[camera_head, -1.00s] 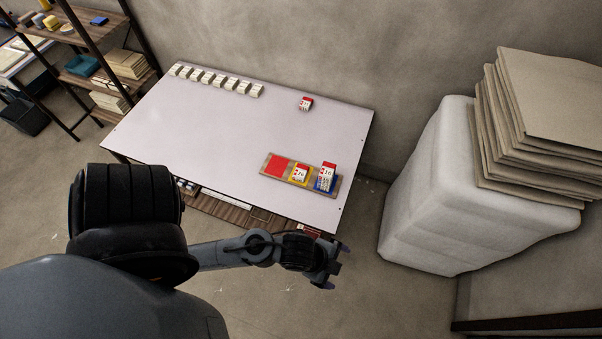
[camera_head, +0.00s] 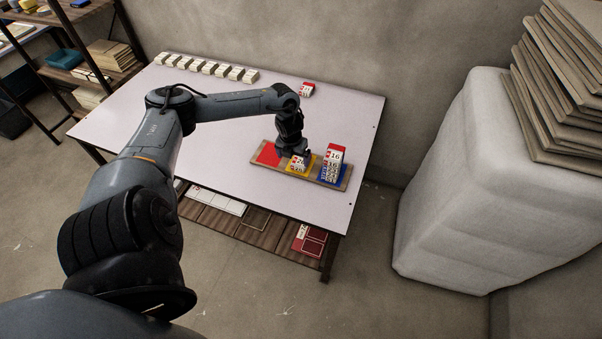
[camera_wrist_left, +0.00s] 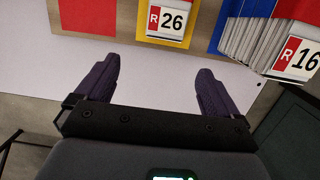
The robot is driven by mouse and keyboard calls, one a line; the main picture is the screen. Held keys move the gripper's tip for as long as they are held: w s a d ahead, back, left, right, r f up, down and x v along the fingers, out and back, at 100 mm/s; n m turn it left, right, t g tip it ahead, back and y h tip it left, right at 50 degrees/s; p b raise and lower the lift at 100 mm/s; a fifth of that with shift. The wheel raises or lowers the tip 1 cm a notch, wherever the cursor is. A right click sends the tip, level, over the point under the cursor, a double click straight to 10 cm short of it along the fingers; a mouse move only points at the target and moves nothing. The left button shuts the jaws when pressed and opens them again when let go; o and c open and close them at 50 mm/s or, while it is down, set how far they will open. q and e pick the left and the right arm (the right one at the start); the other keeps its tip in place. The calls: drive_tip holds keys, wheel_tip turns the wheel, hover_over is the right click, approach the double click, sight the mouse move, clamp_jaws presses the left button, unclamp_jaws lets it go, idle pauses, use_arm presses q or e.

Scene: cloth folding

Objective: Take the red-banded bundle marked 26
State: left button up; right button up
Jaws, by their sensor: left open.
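The red-banded bundle marked 26 (camera_head: 298,165) lies on the yellow square of a wooden tray (camera_head: 346,182). In the left wrist view the bundle (camera_wrist_left: 167,20) shows its red "R" strip and the number 26, at the top edge and partly cut off. My left gripper (camera_wrist_left: 157,72) is open and empty. Its two fingers are apart, and the bundle lies beyond their tips, roughly in line with the gap. In the head view the left gripper (camera_head: 293,152) is over the tray, just behind the bundle and partly hiding the tray. My right gripper is not in view.
A taller stack marked 16 (camera_head: 334,160) stands on the blue square, right of the bundle. The red square (camera_head: 268,154) is bare. Another red-banded bundle (camera_head: 306,90) and a row of white blocks (camera_head: 210,68) are at the table's back. The table's left middle is clear.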

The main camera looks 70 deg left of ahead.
use_arm(q)
drive_tip(key=w+a+r+y+b, duration=0.1)
drive_tip(key=w+a+r+b, duration=0.1)
drive_tip(key=a, duration=0.1)
drive_tip(key=t+b, duration=0.1)
hover_over(301, 159)
drive_tip(key=f, duration=0.3)
drive_tip(key=d+f, duration=0.1)
drive_tip(key=f, duration=0.1)
drive_tip(key=shift+s+f, duration=0.1)
drive_tip(key=shift+s, duration=0.2)
drive_tip(key=b+x, duration=0.1)
drive_tip(key=x, duration=0.3)
drive_tip(key=shift+s+f, duration=0.15)
drive_tip(key=shift+a+f+b, duration=0.2)
drive_tip(key=shift+f+b, duration=0.15)
drive_tip(key=shift+f, duration=0.15)
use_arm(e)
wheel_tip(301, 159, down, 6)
use_arm(q)
drive_tip(key=shift+f, duration=0.25)
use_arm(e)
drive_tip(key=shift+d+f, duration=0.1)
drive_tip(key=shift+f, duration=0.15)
use_arm(q)
drive_tip(key=shift+c, duration=0.3)
drive_tip(key=c, duration=1)
